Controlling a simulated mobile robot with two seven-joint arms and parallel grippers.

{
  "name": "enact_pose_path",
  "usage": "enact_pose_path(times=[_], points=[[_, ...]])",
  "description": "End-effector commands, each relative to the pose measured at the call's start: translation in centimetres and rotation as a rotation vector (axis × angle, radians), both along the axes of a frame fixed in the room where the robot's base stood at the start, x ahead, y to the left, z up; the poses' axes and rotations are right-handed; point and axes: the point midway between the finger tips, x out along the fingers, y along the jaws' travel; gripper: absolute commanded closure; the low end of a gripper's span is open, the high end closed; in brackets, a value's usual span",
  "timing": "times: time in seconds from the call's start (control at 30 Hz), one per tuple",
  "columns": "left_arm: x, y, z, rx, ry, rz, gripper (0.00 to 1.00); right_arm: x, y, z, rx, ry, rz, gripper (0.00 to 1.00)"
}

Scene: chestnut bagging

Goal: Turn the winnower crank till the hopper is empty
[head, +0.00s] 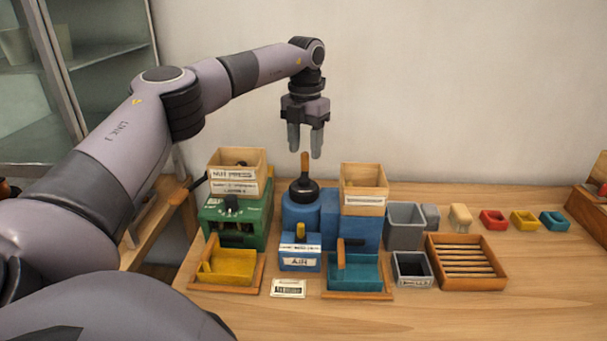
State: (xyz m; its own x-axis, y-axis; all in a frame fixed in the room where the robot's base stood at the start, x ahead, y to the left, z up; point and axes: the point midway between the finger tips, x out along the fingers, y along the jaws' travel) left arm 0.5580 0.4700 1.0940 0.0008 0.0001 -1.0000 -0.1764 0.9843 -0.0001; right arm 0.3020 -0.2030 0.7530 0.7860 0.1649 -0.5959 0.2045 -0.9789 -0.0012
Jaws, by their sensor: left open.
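The blue winnower (331,213) stands on the table. Its wooden hopper (364,200) is on top at the right; I cannot make out clearly what is inside. A crank with an upright wooden handle (305,166) and black hub (304,190) sits on the blue drum at the left. My left gripper (305,147) points down above the handle, fingers apart, holding nothing; I cannot tell whether the fingertips overlap the handle's top in depth. A teal tray (368,286) lies in front of the winnower. My right gripper is not in view.
A green nut press (231,234) with a wooden hopper (238,188) stands left, behind a yellow tray (226,279). Grey bins (404,232), a shells bin (413,273) and a slatted wooden box (465,283) stand right. The table's front right is clear.

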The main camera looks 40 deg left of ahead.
Motion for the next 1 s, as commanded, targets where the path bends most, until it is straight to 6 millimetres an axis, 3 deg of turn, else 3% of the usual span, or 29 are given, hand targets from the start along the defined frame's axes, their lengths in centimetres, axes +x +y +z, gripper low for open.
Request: enact_pose_path(times=[0.2, 0.63, 1.0], points=[[0.0, 0.0, -1.7, 0.000, 0.000, 0.001, 0.51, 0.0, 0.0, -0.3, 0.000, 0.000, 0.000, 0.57], [0.0, 0.0, -1.9, 0.000, 0.000, 0.000, 0.51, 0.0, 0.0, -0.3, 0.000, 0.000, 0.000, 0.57], [0.0, 0.0, -3.3, 0.000, -0.001, 0.000, 0.51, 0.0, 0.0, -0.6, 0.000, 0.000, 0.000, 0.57]])
